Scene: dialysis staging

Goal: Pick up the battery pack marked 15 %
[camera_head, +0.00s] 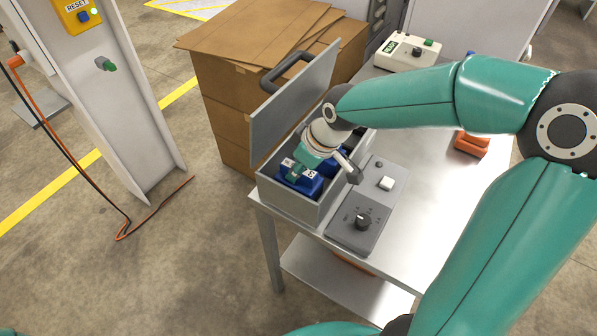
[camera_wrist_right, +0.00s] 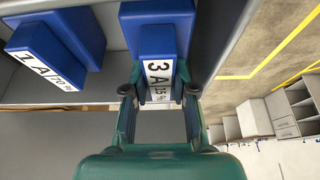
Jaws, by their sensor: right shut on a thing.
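The battery pack marked 15 % (camera_wrist_right: 158,42) is blue, with a white label reading "3 A 15 %". In the right wrist view it sits between the two fingers of my right gripper (camera_wrist_right: 160,90), which is shut on it. In the head view my right gripper (camera_head: 303,172) reaches down into the open grey box (camera_head: 284,202) and hides part of the packs. A second blue pack (camera_wrist_right: 68,40), labelled "1 A 70 %", stands to the left of the held one in the wrist view. My left gripper is not in view.
The box's raised lid (camera_head: 290,97) stands on its left side, near stacked cardboard boxes (camera_head: 225,100). A grey control panel with a knob (camera_head: 362,220) lies right of the box on the metal table (camera_head: 415,195). A white device (camera_head: 407,52) and orange object (camera_head: 471,144) are farther back.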

